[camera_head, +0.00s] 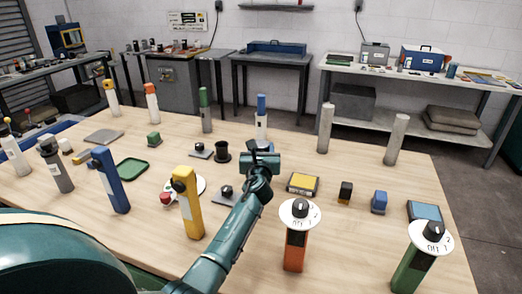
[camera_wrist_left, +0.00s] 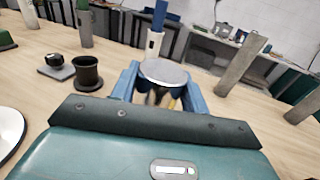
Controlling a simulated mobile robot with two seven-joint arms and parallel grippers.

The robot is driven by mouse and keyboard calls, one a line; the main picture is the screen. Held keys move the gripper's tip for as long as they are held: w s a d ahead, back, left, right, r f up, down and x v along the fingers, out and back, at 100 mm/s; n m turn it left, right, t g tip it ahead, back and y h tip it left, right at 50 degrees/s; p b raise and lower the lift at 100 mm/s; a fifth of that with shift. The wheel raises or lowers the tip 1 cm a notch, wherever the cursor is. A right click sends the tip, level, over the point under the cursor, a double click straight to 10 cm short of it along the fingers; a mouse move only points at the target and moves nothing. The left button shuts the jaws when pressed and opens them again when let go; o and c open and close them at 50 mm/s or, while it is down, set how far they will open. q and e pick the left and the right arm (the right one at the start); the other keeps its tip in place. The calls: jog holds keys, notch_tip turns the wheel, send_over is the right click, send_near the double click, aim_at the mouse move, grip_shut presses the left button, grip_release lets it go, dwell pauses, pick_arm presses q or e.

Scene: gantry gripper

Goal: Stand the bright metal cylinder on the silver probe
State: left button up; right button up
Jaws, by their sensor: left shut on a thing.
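My left gripper (camera_head: 262,147) is shut on the bright metal cylinder (camera_wrist_left: 164,71), whose round flat top shows between the blue fingers in the left wrist view. Two plain grey posts, one nearer (camera_head: 325,130) and one further right (camera_head: 396,139), stand to the right. I cannot tell which post is the silver probe. My right gripper is not in view.
A black cup-like holder (camera_head: 222,152) stands left of the gripper. A yellow post (camera_head: 187,203), a blue post (camera_head: 110,182), an orange dial post (camera_head: 296,245) and a green dial post (camera_head: 414,262) stand nearer. A yellow-topped block (camera_head: 302,183) lies right of my arm.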

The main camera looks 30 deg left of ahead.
pick_arm(q)
jog(key=o, duration=1)
jog(key=shift+f, duration=0.15)
jog(key=shift+c, duration=0.2)
jog(key=o, duration=0.4)
jog(key=shift+o, duration=0.2)
jog(key=shift+s+d+r, duration=0.1)
jog(key=shift+s+r, duration=0.05)
jog(key=shift+r, duration=0.05)
jog(key=p+v, duration=0.1)
jog(key=v, duration=1)
jog(key=shift+s+d, duration=0.2)
jog(key=shift+s, duration=0.1)
